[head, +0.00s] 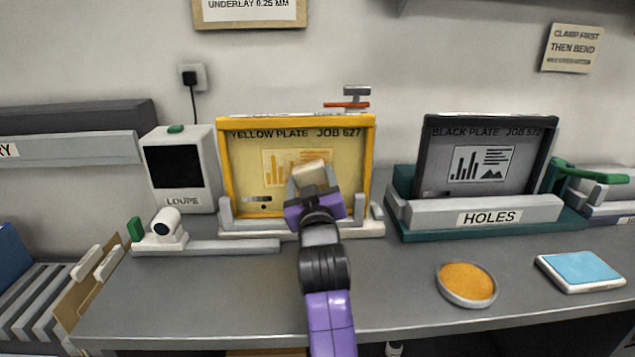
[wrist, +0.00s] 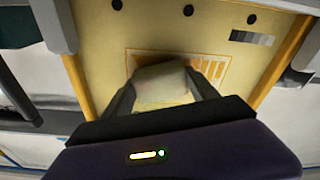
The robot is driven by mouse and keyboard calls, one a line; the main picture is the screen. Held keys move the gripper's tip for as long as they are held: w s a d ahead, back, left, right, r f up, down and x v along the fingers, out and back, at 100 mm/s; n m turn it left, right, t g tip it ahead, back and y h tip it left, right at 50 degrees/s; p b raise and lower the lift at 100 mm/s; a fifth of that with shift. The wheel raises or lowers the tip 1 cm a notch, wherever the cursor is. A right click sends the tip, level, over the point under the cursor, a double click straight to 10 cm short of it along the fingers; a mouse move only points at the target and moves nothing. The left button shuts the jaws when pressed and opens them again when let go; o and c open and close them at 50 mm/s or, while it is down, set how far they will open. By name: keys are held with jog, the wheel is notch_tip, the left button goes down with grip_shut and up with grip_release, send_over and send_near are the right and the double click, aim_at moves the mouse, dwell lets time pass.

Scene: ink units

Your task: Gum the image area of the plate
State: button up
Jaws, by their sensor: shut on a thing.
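The yellow plate (head: 245,180), labelled "YELLOW PLATE JOB 627", stands upright in a yellow frame at the back of the bench. Its image area (head: 272,168) carries a printed bar chart, partly hidden by my gripper. My gripper (head: 312,182) is in front of the plate, shut on a pale beige sponge-like block (head: 310,172). In the wrist view the block (wrist: 160,83) sits between the fingers over the printed image area (wrist: 215,66). I cannot tell whether it touches the plate. A round dish with an orange-brown surface (head: 466,281) lies on the bench at right.
A black plate (head: 436,160) stands in a holder marked "HOLES" (head: 490,217) at right. A blue pad (head: 583,269) lies at the right front. A loupe unit (head: 185,195) with a small white camera-like part (head: 166,224) stands left. The left front bench is clear.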

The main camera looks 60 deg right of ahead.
aim_at(266, 166)
jog(key=shift+w+a+f+b, duration=0.1)
jog(key=shift+w+a+b, duration=0.9)
jog(key=shift+w, duration=0.25)
jog(key=shift+w+a+b, duration=0.95)
jog(key=shift+w, duration=0.25)
jog(key=shift+w+a+f+b, duration=0.1)
jog(key=shift+w+a+b, duration=0.9)
jog(key=shift+w, duration=0.25)
jog(key=shift+w+a+r, duration=0.1)
jog(key=shift+r, duration=0.05)
jog(key=shift+r+p, duration=0.7)
jog(key=shift+r, duration=0.2)
jog(key=shift+s+d+p, duration=2.35)
jog(key=shift+s+d, duration=2.05)
jog(key=shift+s, duration=1.15)
jog(key=shift+w+a+f+b, duration=0.1)
jog(key=shift+w+a+b, duration=1.15)
jog(key=shift+w, duration=0.55)
jog(key=shift+w+a+f+b, duration=0.1)
jog(key=shift+w+a+b, duration=0.85)
jog(key=shift+w+a, duration=0.75)
jog(key=shift+w+a+b, duration=1.1)
jog(key=shift+w+a, duration=0.15)
jog(key=shift+w, duration=0.65)
jog(key=shift+w+a+r, duration=0.1)
jog(key=shift+w+a, duration=0.05)
jog(key=shift+w, duration=0.05)
jog(key=b+v, duration=0.1)
jog(key=v, duration=0.5)
jog(key=shift+r, duration=0.35)
